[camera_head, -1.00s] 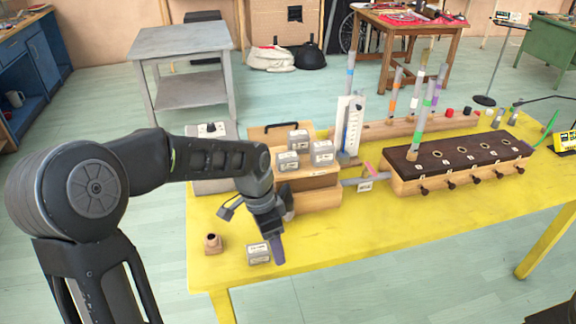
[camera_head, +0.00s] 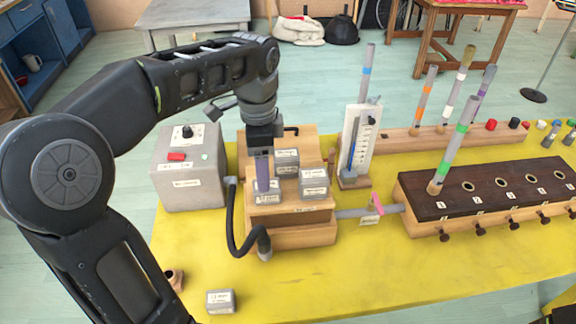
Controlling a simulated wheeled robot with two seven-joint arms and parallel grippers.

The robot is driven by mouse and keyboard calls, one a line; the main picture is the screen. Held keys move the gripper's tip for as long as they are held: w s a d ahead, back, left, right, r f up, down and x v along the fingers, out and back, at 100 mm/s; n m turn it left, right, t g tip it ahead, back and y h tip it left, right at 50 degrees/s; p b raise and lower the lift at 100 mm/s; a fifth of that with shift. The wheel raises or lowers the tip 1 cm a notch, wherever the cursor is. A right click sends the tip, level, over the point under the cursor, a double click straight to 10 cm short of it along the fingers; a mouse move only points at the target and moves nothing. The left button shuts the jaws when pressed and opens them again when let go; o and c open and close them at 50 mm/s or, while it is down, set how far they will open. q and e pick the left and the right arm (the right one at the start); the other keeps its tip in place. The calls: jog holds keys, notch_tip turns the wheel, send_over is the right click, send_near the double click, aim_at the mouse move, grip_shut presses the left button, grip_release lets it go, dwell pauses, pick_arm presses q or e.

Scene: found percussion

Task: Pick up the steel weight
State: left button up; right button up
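Three grey, labelled block weights sit on the wooden stepped box: a back one (camera_head: 287,161), a right one (camera_head: 313,183) and a front-left one (camera_head: 268,197). A fourth similar block (camera_head: 220,301) lies on the yellow table near its front edge. The labels are too small to read, so I cannot tell which is the steel weight. My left gripper (camera_head: 263,186) points straight down at the front-left block, its purplish fingers at or just above the block's top. The finger gap is hidden by the side-on view. My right gripper is not in view.
A grey control box (camera_head: 190,170) with a red button stands left of the wooden box (camera_head: 290,235). A black hose (camera_head: 232,225) curves down in front. The front table is mostly clear.

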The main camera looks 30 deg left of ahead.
pick_arm(q)
jog(key=shift+w+r, duration=0.1)
jog(key=shift+w, duration=0.4)
jog(key=shift+s, duration=0.3)
jog(key=shift+w+f, duration=0.1)
jog(key=shift+f, duration=1.2)
jog(key=shift+w+d+f+p, duration=0.1)
jog(key=shift+f+p, duration=0.1)
jog(key=shift+f, duration=1.1)
jog(key=shift+d+f+p, duration=0.1)
jog(key=shift+f+p, duration=0.1)
jog(key=shift+f, duration=1.1)
grip_shut()
